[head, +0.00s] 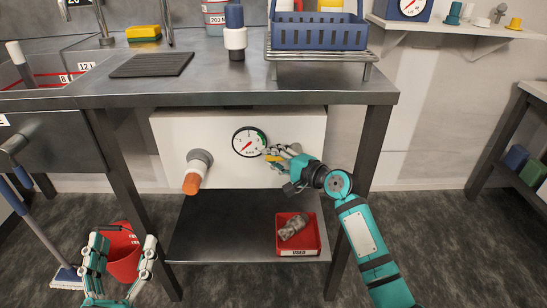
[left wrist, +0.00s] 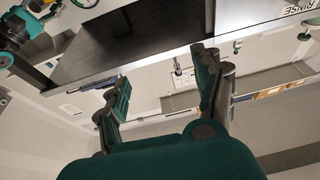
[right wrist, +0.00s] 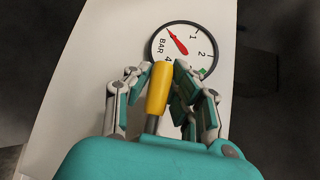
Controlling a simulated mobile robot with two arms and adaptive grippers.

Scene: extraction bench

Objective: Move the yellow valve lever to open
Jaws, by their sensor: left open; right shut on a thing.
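The yellow valve lever (right wrist: 158,88) is between the fingers of my right gripper (right wrist: 155,75), which is shut on its yellow grip; a short grey stem shows below the grip. In the head view the lever's yellow end (head: 273,158) shows beside my right gripper (head: 278,156), in front of the white panel (head: 225,122) under the bench. The lever's pivot is hidden by the gripper. A round pressure gauge (head: 249,142) is just left of the gripper, its red needle pointing to the lower left. My left gripper (head: 120,250) is open and empty at the lower left.
A red tray (head: 284,246) with a metal part stands on the lower shelf. Bench legs flank the panel.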

